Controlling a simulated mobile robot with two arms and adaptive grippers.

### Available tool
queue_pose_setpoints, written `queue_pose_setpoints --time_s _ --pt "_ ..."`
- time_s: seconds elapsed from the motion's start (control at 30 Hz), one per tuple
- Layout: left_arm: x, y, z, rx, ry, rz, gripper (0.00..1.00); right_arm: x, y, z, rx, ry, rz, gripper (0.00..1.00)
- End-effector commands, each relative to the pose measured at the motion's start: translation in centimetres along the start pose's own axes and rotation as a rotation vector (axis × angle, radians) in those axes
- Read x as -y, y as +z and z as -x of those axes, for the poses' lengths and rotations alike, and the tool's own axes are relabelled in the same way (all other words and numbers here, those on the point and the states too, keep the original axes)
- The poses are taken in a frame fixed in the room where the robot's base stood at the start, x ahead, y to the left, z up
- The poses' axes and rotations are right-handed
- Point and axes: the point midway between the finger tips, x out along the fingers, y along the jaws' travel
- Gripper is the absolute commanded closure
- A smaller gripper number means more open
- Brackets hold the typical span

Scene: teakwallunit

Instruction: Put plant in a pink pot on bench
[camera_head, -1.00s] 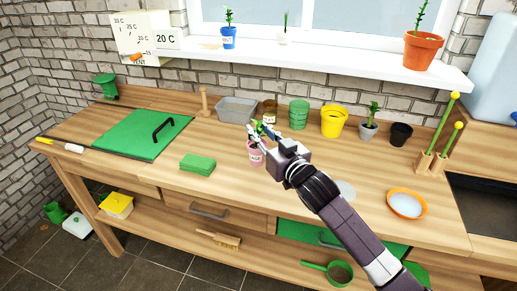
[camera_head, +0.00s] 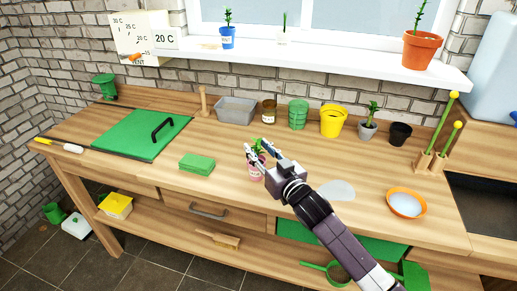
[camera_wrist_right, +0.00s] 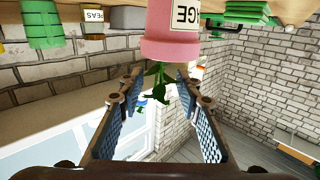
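The pink pot (camera_head: 257,172) with a white label holds a small green plant (camera_head: 259,146). It stands upright on the wooden bench (camera_head: 225,182), near its front edge. My right gripper (camera_head: 251,150) is above it, beside the plant's leaves. In the right wrist view, the pink pot (camera_wrist_right: 172,45) appears upside down, just beyond the fingertips. There the two fingers of my right gripper (camera_wrist_right: 160,88) are apart, with green leaves (camera_wrist_right: 158,85) between their tips. They do not grip the pot's rim. My left gripper is not in view.
Green sponges (camera_head: 197,163) lie to the left of the pot. A grey tray (camera_head: 236,111), brown jar (camera_head: 269,112), green pots (camera_head: 298,115) and yellow pot (camera_head: 333,121) line the back. An orange dish (camera_head: 406,204) is at right. The bench between is mostly clear.

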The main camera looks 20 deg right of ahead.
Motion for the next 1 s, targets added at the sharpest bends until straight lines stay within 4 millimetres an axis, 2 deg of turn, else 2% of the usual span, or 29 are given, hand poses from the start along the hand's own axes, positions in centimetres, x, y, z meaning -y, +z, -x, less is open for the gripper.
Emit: queue_pose_setpoints --time_s 0.37,0.47,0.8,1.0 --pt "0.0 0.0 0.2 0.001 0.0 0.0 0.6 0.0 -0.4 0.0 -0.001 0.0 0.001 0.6" --pt "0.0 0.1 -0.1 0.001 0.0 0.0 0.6 0.0 -0.1 0.9 0.001 0.0 0.0 0.6" --pt "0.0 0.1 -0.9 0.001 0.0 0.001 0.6 0.0 0.1 7.4 0.002 0.0 -0.001 0.6" --pt "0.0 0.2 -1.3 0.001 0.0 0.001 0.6 0.0 0.0 10.4 0.002 0.0 -0.001 0.6"
